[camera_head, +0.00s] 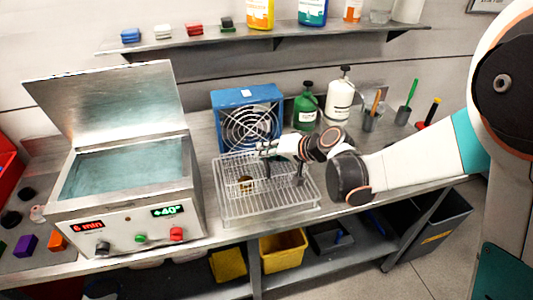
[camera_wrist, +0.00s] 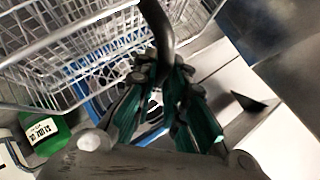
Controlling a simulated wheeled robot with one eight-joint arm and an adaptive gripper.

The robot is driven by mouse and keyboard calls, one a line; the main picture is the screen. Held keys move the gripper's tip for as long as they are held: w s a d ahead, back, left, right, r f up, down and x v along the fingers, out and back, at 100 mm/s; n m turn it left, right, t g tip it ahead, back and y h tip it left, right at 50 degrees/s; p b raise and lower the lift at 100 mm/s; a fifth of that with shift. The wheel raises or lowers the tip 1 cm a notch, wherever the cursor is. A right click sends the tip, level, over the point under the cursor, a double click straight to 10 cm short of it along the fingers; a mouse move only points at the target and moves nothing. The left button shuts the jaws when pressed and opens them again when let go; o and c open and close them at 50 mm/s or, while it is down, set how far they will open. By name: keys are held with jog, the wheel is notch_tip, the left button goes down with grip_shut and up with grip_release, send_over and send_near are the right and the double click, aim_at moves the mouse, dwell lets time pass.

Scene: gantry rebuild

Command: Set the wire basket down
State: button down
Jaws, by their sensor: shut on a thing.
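The wire basket (camera_head: 226,186) is a pale metal wire tray over the front of the bench, right of the metal tank. A small brass-coloured part (camera_head: 246,184) shows inside it. My gripper (camera_head: 264,150) is above the basket, reaching in from the right. In the wrist view the gripper (camera_wrist: 160,85) has its fingers closed on the basket's dark curved handle (camera_wrist: 156,22). The basket's wires (camera_wrist: 60,45) fill the upper left there. I cannot tell whether the basket's underside touches the surface below.
The tank (camera_head: 125,185) with its raised lid stands left. A blue fan (camera_head: 247,112) stands behind the basket. A green bottle (camera_head: 305,105), a white bottle (camera_head: 340,95) and cups with tools are at the back right. A yellow bin (camera_head: 283,250) sits below.

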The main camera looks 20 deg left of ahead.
jog(key=c, duration=1.6)
grip_release()
jog(key=shift+c, duration=0.2)
jog(key=p+v, duration=0.2)
jog(key=v, duration=1)
jog(key=shift+r, duration=0.1)
